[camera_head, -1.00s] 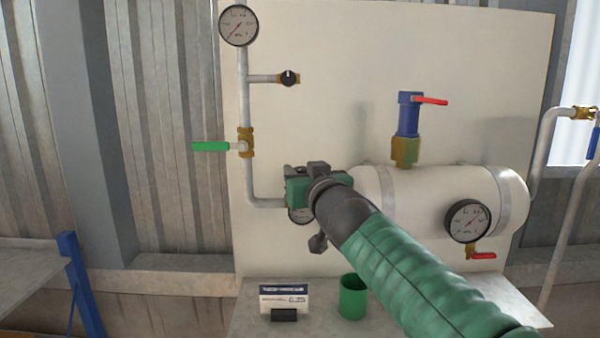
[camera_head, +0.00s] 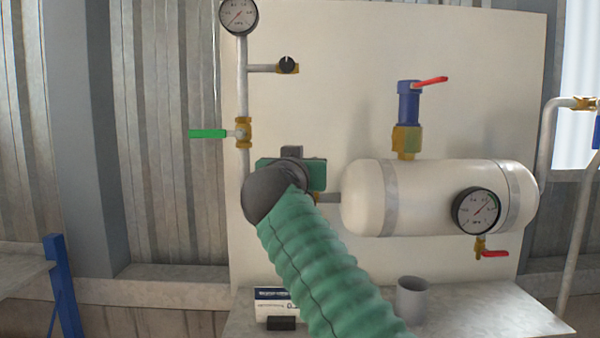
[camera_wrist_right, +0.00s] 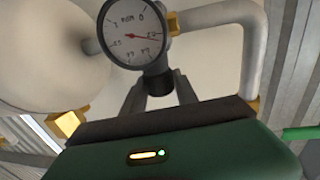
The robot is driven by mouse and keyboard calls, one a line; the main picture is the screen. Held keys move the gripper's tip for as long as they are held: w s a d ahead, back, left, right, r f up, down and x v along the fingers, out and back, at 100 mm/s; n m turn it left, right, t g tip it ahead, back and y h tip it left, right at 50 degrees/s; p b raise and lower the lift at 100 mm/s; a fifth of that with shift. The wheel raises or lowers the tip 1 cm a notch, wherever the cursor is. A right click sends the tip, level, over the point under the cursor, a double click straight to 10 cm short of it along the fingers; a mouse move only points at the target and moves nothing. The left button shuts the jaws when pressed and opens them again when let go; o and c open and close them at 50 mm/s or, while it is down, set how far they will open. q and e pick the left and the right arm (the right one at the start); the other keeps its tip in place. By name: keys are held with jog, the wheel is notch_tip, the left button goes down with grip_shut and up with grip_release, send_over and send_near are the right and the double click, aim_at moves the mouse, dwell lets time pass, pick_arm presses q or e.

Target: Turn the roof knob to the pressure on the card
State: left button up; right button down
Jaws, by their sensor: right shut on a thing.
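In the right wrist view my right gripper (camera_wrist_right: 160,88) is shut on a dark knob (camera_wrist_right: 160,83) just below a round gauge (camera_wrist_right: 135,35). The gauge's red needle points right and slightly down in that view. In the head view my right wrist and green sleeve hide this knob and gauge; part of the gripper's green body (camera_head: 314,172) shows. The card (camera_head: 267,305) stands on the shelf, its right part and number covered by my sleeve. My left gripper is not in view.
The white tank (camera_head: 410,205) with its own gauge (camera_head: 475,211) is right of my gripper. A green-handled valve (camera_head: 210,133), a small black knob (camera_head: 288,64) and an upper gauge (camera_head: 238,16) are on the left pipe. A grey cup (camera_head: 412,300) stands right of my sleeve.

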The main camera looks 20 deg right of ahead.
jog(key=shift+f, duration=0.1)
jog(key=c, duration=1.3)
grip_release()
jog(key=shift+c, duration=0.2)
jog(key=o, duration=0.4)
jog(key=shift+w, duration=0.25)
jog(key=shift+s, duration=0.1)
jog(key=b+v, duration=0.7)
jog(key=v, duration=0.9)
jog(key=shift+s+a, duration=0.2)
jog(key=shift+a, duration=0.15)
